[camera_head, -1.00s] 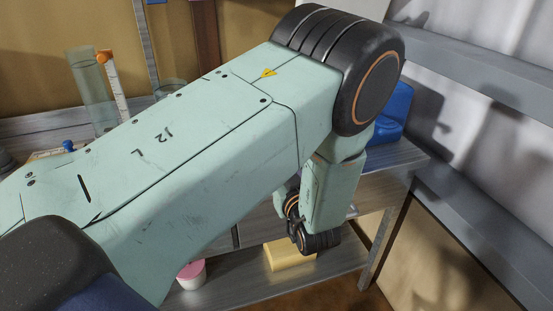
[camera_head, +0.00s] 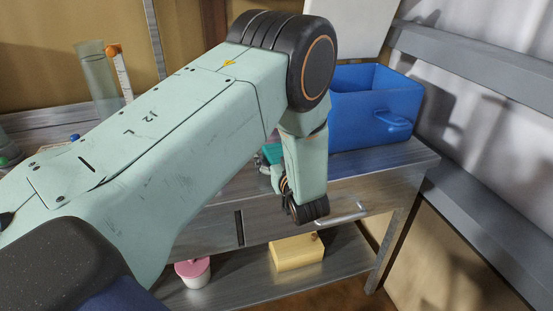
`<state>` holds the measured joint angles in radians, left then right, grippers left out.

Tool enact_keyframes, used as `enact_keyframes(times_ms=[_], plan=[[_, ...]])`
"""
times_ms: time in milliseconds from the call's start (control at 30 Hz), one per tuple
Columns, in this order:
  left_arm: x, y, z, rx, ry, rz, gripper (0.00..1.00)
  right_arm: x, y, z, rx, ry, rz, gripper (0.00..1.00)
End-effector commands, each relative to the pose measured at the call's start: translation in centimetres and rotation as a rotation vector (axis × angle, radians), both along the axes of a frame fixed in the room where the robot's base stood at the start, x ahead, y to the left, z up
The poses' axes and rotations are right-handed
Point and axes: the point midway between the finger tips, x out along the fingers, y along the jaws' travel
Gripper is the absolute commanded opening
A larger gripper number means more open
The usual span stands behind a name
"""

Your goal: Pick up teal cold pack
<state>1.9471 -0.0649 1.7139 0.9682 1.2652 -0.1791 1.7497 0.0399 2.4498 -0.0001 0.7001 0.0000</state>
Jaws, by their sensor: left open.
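A teal piece (camera_head: 272,153), which looks like the teal cold pack, shows on the tabletop just left of my left forearm, and most of it is hidden behind my arm. My left arm comes in from the left and bends down over the front edge of the table. My left gripper (camera_head: 281,182) is small and mostly hidden at the end of the arm, just in front of and below the teal piece. It is open, and I see nothing held in it. I cannot tell whether it touches the teal piece. My right gripper is out of view.
A blue open box (camera_head: 385,138) stands on the table's right side. A clear cylinder (camera_head: 97,80) and an orange-topped tube (camera_head: 123,75) stand at back left. A yellow block (camera_head: 297,253) and a pink-lidded jar (camera_head: 194,274) sit on the lower shelf. A drawer handle (camera_head: 345,215) sticks out.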

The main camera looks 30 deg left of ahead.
Motion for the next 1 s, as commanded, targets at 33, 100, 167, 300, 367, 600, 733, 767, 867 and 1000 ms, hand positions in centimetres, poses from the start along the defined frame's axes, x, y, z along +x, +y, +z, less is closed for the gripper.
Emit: enact_keyframes(times_ms=[33, 100, 167, 300, 367, 600, 733, 767, 867, 1000], plan=[[-0.01, -0.03, 0.02, 0.0, 0.0, 0.0, 0.83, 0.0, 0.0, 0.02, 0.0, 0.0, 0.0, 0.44], [-0.02, -0.03, 0.03, 0.0, 0.0, 0.0, 0.77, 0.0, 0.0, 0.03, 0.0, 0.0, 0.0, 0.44], [-0.01, -0.05, 0.03, 0.0, 0.0, 0.0, 0.72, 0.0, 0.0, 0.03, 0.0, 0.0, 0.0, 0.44], [-0.02, -0.06, 0.03, 0.0, 0.0, 0.0, 0.6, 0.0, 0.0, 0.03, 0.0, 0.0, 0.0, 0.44], [-0.02, -0.06, 0.03, 0.0, 0.0, 0.0, 0.55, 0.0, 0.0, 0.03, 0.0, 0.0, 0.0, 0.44], [-0.03, -0.06, 0.03, 0.0, 0.0, 0.0, 0.35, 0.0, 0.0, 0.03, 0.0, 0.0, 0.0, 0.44], [-0.02, -0.07, 0.05, 0.001, -0.001, 0.0, 0.24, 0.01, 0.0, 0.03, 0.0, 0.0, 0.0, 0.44], [-0.01, -0.06, 0.06, 0.001, -0.001, 0.0, 0.21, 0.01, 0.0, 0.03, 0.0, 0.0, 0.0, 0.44], [0.03, -0.06, 0.13, 0.002, -0.003, -0.001, 0.15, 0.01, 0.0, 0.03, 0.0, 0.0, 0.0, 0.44], [0.03, -0.06, 0.14, 0.002, -0.003, -0.001, 0.15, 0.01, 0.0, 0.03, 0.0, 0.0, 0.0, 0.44]])
